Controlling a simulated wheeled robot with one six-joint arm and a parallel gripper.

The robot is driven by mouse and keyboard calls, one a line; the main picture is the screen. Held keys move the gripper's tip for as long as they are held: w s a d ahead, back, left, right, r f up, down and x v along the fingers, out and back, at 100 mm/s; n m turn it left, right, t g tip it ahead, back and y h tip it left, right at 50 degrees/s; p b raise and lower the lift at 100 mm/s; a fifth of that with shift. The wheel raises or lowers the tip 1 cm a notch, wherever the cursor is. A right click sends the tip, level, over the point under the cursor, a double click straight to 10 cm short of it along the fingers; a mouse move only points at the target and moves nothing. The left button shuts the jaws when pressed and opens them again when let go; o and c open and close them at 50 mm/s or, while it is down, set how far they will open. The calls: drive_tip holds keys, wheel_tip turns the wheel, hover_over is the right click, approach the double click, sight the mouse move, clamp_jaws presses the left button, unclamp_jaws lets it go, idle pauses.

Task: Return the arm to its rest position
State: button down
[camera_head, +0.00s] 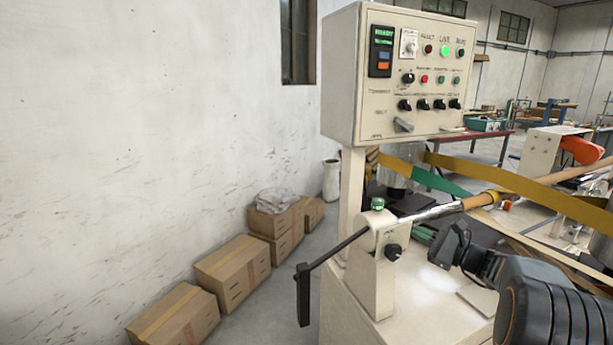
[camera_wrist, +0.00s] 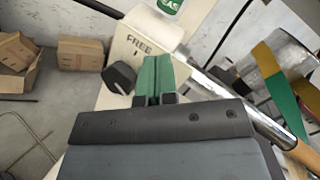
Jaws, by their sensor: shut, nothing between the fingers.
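My gripper (camera_head: 452,246) is at the right of the head view, beside the cream bearing stand (camera_head: 372,268) of the winder. In the wrist view its green fingers (camera_wrist: 153,80) are shut together with nothing between them. They point toward the stand's face marked "FREE" (camera_wrist: 138,45). A black knob (camera_wrist: 119,78) on that face is just left of the fingers, apparently apart from them. The stand also carries a green button (camera_head: 377,203) on top and a long black crank handle (camera_head: 303,294) hanging at the left.
A metal shaft (camera_head: 432,212) runs right from the stand into a tan tube (camera_head: 482,201), close to my gripper. A control panel (camera_head: 400,75) with a lit green lamp stands above. Cardboard boxes (camera_head: 232,271) line the left wall. Yellow and green strips (camera_head: 440,182) cross behind the shaft.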

drive_tip(key=s+a+f+n+g+h, duration=0.5)
drive_tip(key=s+a+f+n+g, duration=0.4)
drive_tip(key=s, duration=0.3)
drive_tip(key=s+a+n+h+p, duration=0.1)
drive_tip(key=s+n+h, duration=0.3)
drive_tip(key=s, duration=0.3)
drive_tip(key=s+a+n+h+p, duration=0.1)
drive_tip(key=s+a+n+h, duration=0.1)
drive_tip(key=s+n+h, duration=0.2)
drive_tip(key=shift+s+a+n+g, duration=0.3)
drive_tip(key=shift+s+n, duration=1)
drive_tip(key=shift+s, duration=0.65)
